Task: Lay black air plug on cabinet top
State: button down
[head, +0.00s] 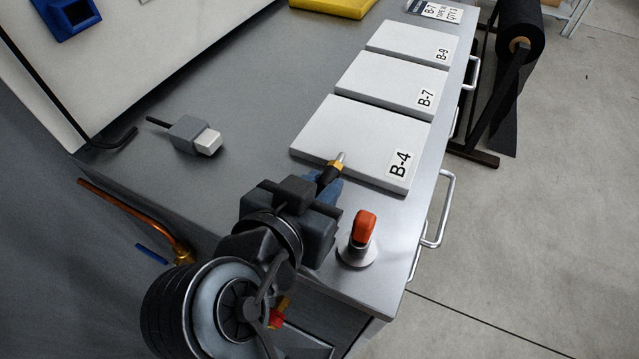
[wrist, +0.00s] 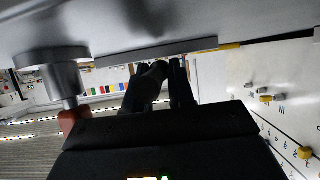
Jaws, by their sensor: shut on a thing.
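The black air plug (head: 326,173) has a brass ring and a silver tip. My gripper (head: 325,188) is shut on it, near the front edge of the B-4 panel. The tip points up and away in the head view, over the panel's near edge. The cabinet top (head: 235,90) is a grey metal surface under and around the gripper. I cannot tell whether the plug touches anything below.
White panels B-4 (head: 345,140), B-7 (head: 385,82) and B-9 (head: 405,40) lie along the right side. An orange-handled knob on a silver base (head: 358,250) stands close right of my gripper. A grey block with a cable (head: 188,132) lies left. Between block and panels the top is bare.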

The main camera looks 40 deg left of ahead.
jog(key=shift+f, duration=0.4)
jog(key=c, duration=1)
grip_release()
jog(key=shift+o, duration=0.2)
